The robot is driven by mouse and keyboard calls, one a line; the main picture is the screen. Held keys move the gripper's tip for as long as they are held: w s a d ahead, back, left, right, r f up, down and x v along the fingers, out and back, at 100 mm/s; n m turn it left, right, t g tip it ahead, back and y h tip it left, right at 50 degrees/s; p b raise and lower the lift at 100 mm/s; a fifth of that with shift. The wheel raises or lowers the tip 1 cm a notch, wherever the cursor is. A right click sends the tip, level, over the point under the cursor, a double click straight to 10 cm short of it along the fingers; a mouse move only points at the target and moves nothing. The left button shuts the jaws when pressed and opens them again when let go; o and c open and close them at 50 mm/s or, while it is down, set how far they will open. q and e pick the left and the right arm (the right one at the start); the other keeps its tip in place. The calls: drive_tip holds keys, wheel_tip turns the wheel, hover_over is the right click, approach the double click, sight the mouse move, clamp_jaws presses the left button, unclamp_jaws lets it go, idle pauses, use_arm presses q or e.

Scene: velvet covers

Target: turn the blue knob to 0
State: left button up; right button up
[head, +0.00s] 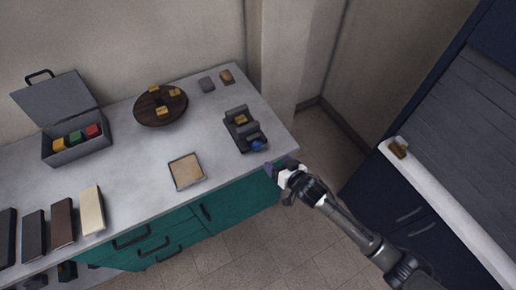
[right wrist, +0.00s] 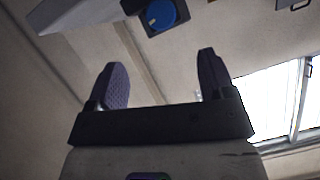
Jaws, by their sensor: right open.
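The blue knob (head: 257,145) is on the front right end of a dark device (head: 236,128) near the right end of the grey counter. In the right wrist view the blue knob (right wrist: 160,15) shows at the top, with a small yellow mark on its face; no numbers are legible. My right gripper (head: 277,168) is just off the counter's front right corner, below and right of the knob in the head view. Its two purple fingers (right wrist: 161,82) are apart with nothing between them, and they do not touch the knob. My left gripper is not in view.
The grey counter (head: 140,155) holds an open grey box (head: 62,149) with coloured blocks, a round wooden board (head: 152,112), a square tray (head: 175,184) and several book-like blocks. A dark blue cabinet stands at right. The floor between is clear.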

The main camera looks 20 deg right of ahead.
sight(259, 148)
drive_tip(key=b+x, duration=0.2)
drive_tip(key=x, duration=0.9)
drive_tip(key=shift+w+a, duration=0.1)
drive_tip(key=shift+w, duration=0.05)
drive_tip(key=shift+w+a+f, duration=0.15)
drive_tip(key=shift+w+f, duration=0.05)
drive_tip(key=shift+w, duration=0.4)
drive_tip(key=c, duration=0.9)
